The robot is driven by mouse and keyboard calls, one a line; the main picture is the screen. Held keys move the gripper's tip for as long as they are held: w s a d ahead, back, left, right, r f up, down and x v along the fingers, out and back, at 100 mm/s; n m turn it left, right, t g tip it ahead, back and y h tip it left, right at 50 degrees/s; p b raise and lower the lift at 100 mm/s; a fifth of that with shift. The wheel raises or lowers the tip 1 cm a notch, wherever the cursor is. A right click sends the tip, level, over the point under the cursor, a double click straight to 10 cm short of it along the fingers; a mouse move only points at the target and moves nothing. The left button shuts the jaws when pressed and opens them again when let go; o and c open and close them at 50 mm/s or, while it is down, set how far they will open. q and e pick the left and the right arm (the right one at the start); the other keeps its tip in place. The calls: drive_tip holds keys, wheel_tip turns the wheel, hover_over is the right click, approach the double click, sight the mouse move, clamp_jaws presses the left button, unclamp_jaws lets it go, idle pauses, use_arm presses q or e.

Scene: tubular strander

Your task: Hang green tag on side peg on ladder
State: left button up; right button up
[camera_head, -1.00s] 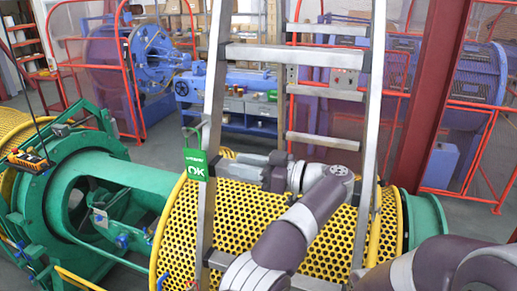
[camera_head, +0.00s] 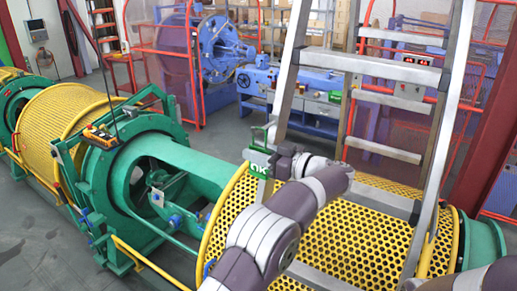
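The green tag (camera_head: 259,166), with white "OK" lettering, hangs upright at the outer left side of the ladder's left rail (camera_head: 292,75). Its green loop (camera_head: 259,137) shows above it. I cannot make out the side peg or whether the loop is around it. The metal ladder (camera_head: 447,130) stands slightly tilted in view. My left gripper (camera_head: 277,162) is at the rail, right beside the tag, its fingers pointing left and overlapping the tag's right edge. I cannot tell whether the fingers grip the tag. My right arm shows at the lower right, its gripper out of view.
A yellow perforated drum (camera_head: 345,235) lies behind and below the ladder, joined to a green machine frame (camera_head: 125,180) at left. Red guard fencing (camera_head: 160,65) and blue machines (camera_head: 225,50) stand behind. Bare floor (camera_head: 40,225) shows at lower left.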

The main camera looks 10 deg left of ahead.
use_arm(q)
drive_tip(key=shift+s, duration=0.1)
drive_tip(key=shift+w+d+f, duration=0.1)
drive_tip(key=shift+w+d, duration=0.05)
drive_tip(key=shift+w, duration=0.05)
clamp_jaws()
drive_tip(key=shift+w, duration=0.15)
drive_tip(key=shift+s+r, duration=0.2)
drive_tip(key=shift+r, duration=1.1)
